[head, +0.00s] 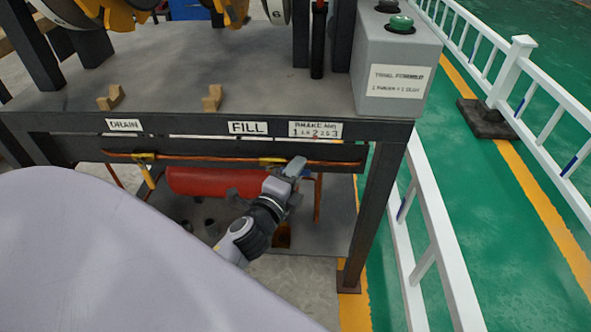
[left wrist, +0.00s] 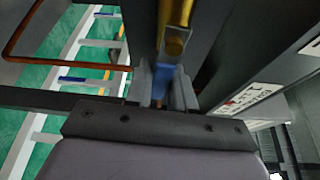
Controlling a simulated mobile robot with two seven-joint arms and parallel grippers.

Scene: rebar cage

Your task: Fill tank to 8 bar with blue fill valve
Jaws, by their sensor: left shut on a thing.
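The red tank (head: 205,181) lies under the bench, partly behind my arm. The copper pipe (head: 215,158) runs along the bench front below the DRAIN label (head: 124,125) and the FILL label (head: 248,128). A yellow drain valve handle (head: 148,176) hangs down below the DRAIN label. My left gripper (head: 294,168) is at the pipe, right of the FILL label. In the left wrist view its fingers (left wrist: 163,85) are shut on the blue fill valve handle (left wrist: 163,74), below a brass-yellow fitting (left wrist: 175,20). No pressure reading is visible. My right gripper is not in view.
A grey control box (head: 396,65) with a green button (head: 401,23) stands on the bench's right end. A white railing (head: 440,235) stands to the right.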

